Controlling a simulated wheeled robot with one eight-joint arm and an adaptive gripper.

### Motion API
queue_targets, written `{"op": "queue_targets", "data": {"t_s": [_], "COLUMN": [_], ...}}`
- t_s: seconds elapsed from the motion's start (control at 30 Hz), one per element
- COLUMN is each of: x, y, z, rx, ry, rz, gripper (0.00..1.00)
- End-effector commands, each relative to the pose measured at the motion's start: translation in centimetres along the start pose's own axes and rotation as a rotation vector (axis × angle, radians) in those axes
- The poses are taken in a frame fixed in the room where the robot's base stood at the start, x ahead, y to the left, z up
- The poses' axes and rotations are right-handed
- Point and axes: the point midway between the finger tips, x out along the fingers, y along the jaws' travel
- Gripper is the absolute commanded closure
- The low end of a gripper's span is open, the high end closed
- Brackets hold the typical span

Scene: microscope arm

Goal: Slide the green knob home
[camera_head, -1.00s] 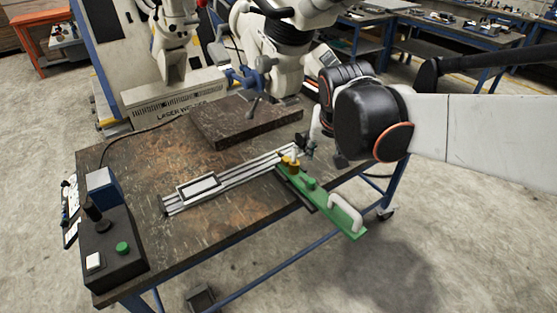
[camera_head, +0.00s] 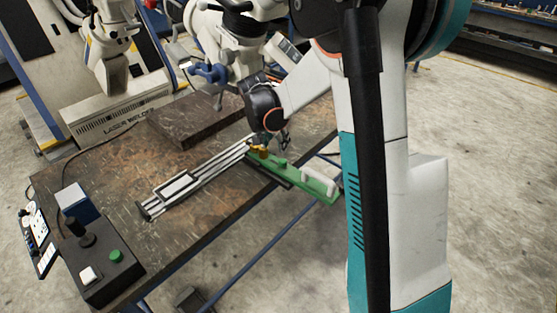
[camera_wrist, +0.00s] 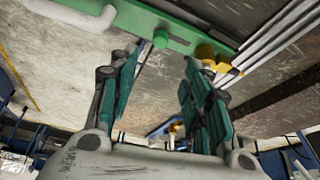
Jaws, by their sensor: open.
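The green bar (camera_head: 318,185) lies across the table's right edge, with a white handle (camera_head: 333,186) at its outer end. A short green knob (camera_head: 282,162) stands on it, between the handle and a yellow fitting (camera_head: 259,151). In the wrist view the green knob (camera_wrist: 160,38) shows just beyond my fingertips, roughly between them, with the yellow fitting (camera_wrist: 206,52) to its right. My gripper (camera_wrist: 165,56) is open, its two fingers apart with nothing between them. In the head view my gripper (camera_head: 275,140) is small and partly hidden by my wrist, over the bar's yellow end.
Silver rails (camera_head: 205,174) run from the green bar across the table (camera_head: 120,175) to a framed plate (camera_head: 177,187). A dark block (camera_head: 190,120) lies behind. A control box (camera_head: 100,262) with buttons stands front left. Bare floor lies right of the table.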

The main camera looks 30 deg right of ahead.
Motion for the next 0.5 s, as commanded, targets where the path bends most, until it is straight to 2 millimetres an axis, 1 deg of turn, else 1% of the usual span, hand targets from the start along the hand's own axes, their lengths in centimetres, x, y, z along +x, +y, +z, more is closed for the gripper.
{"op": "queue_targets", "data": {"t_s": [0.5], "x": [9.7], "y": [0.0], "z": [0.1], "rx": [-0.001], "ry": [0.000], "rz": [-0.002], "gripper": [0.55]}}
